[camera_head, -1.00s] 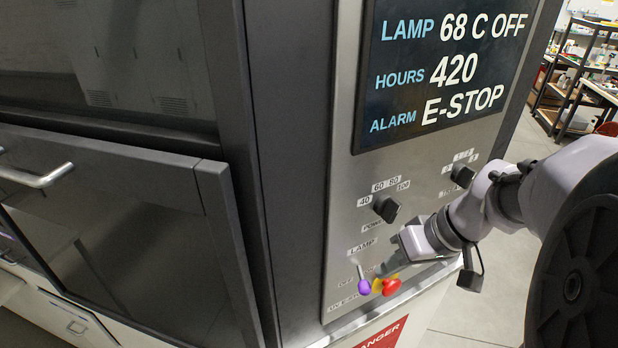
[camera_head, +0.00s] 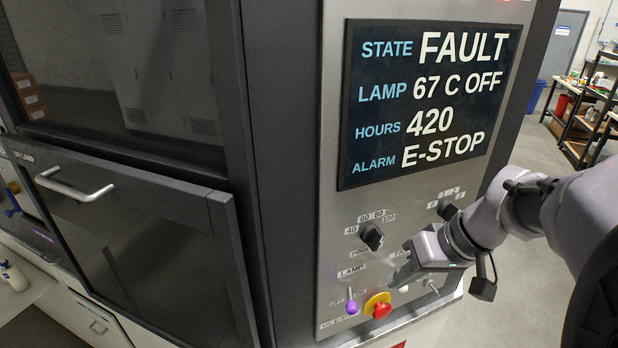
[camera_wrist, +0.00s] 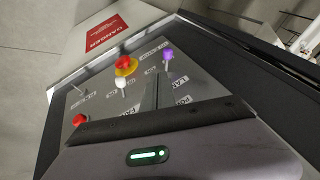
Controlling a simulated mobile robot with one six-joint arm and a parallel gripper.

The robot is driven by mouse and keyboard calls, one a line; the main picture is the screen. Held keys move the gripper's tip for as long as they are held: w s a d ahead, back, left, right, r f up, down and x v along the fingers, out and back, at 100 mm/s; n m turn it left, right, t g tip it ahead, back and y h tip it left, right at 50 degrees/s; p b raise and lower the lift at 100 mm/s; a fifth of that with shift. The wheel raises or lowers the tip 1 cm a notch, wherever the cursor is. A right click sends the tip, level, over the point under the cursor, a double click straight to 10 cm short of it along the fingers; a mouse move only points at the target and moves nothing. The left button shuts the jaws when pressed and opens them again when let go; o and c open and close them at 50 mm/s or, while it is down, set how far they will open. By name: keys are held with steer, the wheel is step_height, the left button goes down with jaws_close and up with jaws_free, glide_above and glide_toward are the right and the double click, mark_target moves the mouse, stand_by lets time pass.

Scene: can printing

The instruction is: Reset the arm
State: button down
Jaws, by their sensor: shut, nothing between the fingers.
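My arm reaches in from the right in the head view. My gripper (camera_head: 398,279) is shut and empty, close in front of the control panel (camera_head: 335,215). Its tip is just above the red emergency-stop button (camera_head: 381,310) on its yellow collar; I cannot tell whether it touches the panel. In the wrist view the red button (camera_wrist: 123,62) and the purple-tipped lamp lever (camera_wrist: 168,54) stand beyond the gripper. The lever (camera_head: 352,307) is left of the button in the head view. The display (camera_head: 425,100) reads FAULT, lamp 67 C OFF, hours 420, alarm E-STOP.
Two black knobs sit above my gripper, one on the left (camera_head: 371,237) and one on the right (camera_head: 447,210). A dark cabinet door with a metal handle (camera_head: 75,188) is at left. A shelf rack (camera_head: 590,105) stands at the back right, with open floor before it.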

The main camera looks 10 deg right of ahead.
steer(key=s+a+f+m+b, duration=0.1)
steer(key=s+a+f+b, duration=0.2)
steer(key=f+b, duration=0.6)
steer(key=s+a+f+m+t+h+b, duration=0.1)
steer(key=s+a+f+b, duration=0.3)
steer(key=a+f+b, duration=0.4)
steer(key=s+a+f+m+b, duration=0.2)
steer(key=a+f+b, duration=0.3)
steer(key=f+b, duration=0.7)
steer(key=shift+s+a+h+b, duration=0.15)
steer(key=shift+s+h+b, duration=0.25)
steer(key=shift+s+b, duration=0.65)
steer(key=shift+w+f, duration=0.1)
steer(key=shift+w, duration=0.05)
